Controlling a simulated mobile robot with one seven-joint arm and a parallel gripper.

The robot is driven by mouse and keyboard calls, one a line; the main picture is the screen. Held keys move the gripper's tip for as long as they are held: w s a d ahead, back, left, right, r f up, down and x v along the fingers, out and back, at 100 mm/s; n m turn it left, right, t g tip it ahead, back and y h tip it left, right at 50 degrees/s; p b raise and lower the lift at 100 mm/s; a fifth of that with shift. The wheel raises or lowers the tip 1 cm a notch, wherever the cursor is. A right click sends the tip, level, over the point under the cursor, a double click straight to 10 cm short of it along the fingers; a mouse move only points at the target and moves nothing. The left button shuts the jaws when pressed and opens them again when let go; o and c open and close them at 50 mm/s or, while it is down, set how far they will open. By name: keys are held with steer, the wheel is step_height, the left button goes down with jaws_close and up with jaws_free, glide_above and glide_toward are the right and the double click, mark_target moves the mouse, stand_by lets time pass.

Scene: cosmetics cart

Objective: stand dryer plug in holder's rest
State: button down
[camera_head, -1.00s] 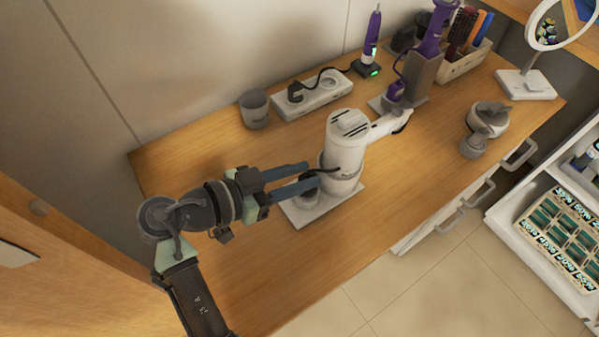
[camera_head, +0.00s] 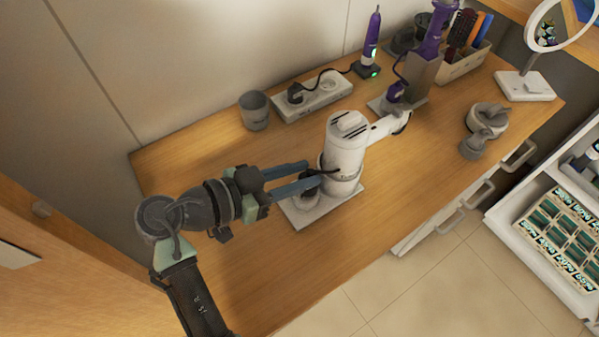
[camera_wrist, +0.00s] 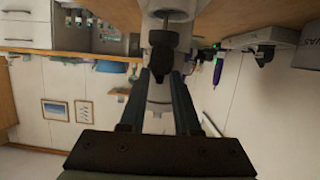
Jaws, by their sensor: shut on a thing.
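The white hair dryer (camera_head: 346,138) stands in its holder, whose white base plate (camera_head: 342,203) lies on the wooden counter. A small round rest (camera_head: 304,201) rises from the left part of that plate. My gripper (camera_head: 316,175) reaches in from the left and is shut on the dark dryer plug (camera_wrist: 162,52). In the head view the plug is mostly hidden by the fingers, at or just above the rest. In the wrist view it sits between the fingertips, in front of the white dryer. I cannot tell whether the plug touches the rest. A dark cord runs beside the dryer.
A grey cup (camera_head: 255,110) and a white power strip (camera_head: 312,96) stand behind. A grey holder (camera_head: 424,72) with a purple tool, a brush box (camera_head: 465,62), a grey device (camera_head: 487,117) and a mirror (camera_head: 526,85) stand right. The front counter is clear.

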steer(key=shift+w+a, duration=0.2)
stand_by(0.6)
steer(key=shift+f+b, duration=0.2)
steer(key=shift+b, duration=0.4)
stand_by(1.0)
steer(key=shift+f+b, duration=0.3)
steer(key=shift+f+b, duration=0.85)
steer(key=shift+f, duration=0.1)
steer(key=c, duration=0.5)
jaws_free()
steer(key=shift+c, duration=0.2)
steer(key=v, duration=1.3)
steer(key=shift+s+d+p, duration=0.2)
steer(key=shift+p, duration=0.15)
steer(key=shift+r, duration=0.1)
